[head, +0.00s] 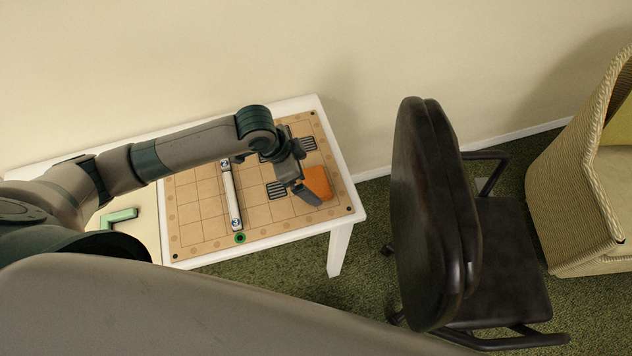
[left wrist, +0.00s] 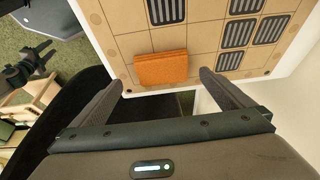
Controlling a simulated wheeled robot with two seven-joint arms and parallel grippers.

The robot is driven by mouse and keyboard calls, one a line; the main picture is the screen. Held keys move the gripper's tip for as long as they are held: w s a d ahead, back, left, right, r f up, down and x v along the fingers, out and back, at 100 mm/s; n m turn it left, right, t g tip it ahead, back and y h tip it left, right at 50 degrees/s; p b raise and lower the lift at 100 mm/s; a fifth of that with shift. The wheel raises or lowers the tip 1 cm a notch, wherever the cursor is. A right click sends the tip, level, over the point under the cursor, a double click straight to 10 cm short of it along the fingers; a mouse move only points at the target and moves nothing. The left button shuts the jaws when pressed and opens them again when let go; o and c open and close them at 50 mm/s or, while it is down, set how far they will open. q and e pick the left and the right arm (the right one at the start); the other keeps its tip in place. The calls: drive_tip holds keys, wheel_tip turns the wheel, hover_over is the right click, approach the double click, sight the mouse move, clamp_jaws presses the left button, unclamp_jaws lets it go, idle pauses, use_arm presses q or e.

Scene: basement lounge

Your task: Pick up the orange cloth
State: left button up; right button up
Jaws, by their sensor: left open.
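The orange cloth (head: 318,181) lies folded on the board near the right end of the white table in the head view. In the left wrist view the cloth (left wrist: 161,68) is a flat orange rectangle near the board's edge. My left gripper (head: 311,197) is above the board beside the cloth and covers part of it in the head view. In the left wrist view its two fingers (left wrist: 165,84) are wide apart, with the cloth beyond and between their tips. Nothing is held. My right gripper does not show in the head view.
The tan gridded board (head: 200,205) covers much of the white table (head: 340,180). A dark chair (head: 430,210) stands right of the table.

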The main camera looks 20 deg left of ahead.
sight(315, 182)
use_arm(q)
drive_tip(key=shift+w+d+f+p, duration=0.25)
drive_tip(key=shift+f+p, duration=0.15)
drive_tip(key=shift+f, duration=0.15)
drive_tip(key=p+x, duration=0.1)
drive_tip(key=x, duration=0.2)
drive_tip(key=shift+a, duration=0.15)
drive_tip(key=shift+w+f, duration=0.15)
drive_tip(key=shift+f, duration=0.15)
drive_tip(key=c, duration=1.1)
